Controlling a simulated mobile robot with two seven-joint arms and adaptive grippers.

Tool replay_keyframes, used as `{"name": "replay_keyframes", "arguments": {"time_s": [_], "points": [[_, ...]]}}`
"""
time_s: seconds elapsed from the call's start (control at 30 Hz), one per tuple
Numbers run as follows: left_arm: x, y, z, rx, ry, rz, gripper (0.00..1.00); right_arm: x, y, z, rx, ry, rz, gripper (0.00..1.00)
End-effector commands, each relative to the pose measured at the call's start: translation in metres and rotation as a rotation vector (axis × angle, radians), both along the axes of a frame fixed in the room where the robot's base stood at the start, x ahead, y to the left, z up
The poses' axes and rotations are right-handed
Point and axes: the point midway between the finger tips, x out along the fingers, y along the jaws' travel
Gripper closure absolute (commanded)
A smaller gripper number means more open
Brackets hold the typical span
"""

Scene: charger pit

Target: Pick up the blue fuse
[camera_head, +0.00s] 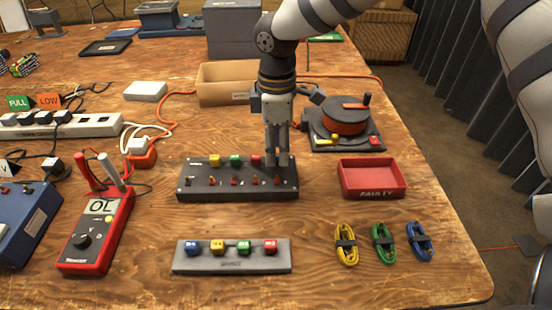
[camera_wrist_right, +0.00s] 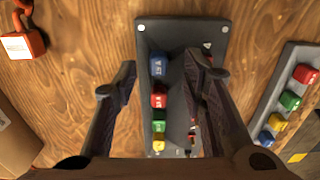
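A dark fuse panel (camera_head: 222,193) lies on the table with yellow, green and red fuses in a row. Its blue fuse is hidden by my right gripper (camera_head: 276,161) in the head view. In the right wrist view the blue fuse (camera_wrist_right: 158,67) sits at one end of the row, next to a red one. My right gripper (camera_wrist_right: 162,65) is open, pointing down, with a finger on either side of the blue fuse and visible gaps. A second blue fuse (camera_head: 193,249) sits in the grey rack (camera_head: 232,265) in front. My left gripper is not in view.
A red bin (camera_head: 372,192) marked FAULTY stands right of the panel. A red multimeter (camera_head: 94,239) lies left. Coiled cables (camera_head: 383,243) lie at front right.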

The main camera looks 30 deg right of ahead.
Motion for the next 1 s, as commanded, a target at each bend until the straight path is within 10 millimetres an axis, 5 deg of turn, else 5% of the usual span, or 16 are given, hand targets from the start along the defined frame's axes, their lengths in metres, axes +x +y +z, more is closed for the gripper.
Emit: {"name": "replay_keyframes", "arguments": {"time_s": [0.1, 0.37, 0.53, 1.0], "points": [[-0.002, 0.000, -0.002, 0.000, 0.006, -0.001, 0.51, 0.000, 0.000, -0.019, 0.000, 0.002, 0.001, 0.62], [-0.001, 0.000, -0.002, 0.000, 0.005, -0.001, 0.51, 0.000, 0.000, -0.020, 0.000, -0.002, 0.000, 0.64], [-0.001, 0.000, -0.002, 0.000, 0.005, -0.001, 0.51, 0.000, 0.000, -0.020, -0.001, -0.002, 0.001, 1.00], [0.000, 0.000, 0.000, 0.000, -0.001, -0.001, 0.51, 0.001, 0.000, -0.006, -0.001, -0.005, 0.001, 1.00]]}}
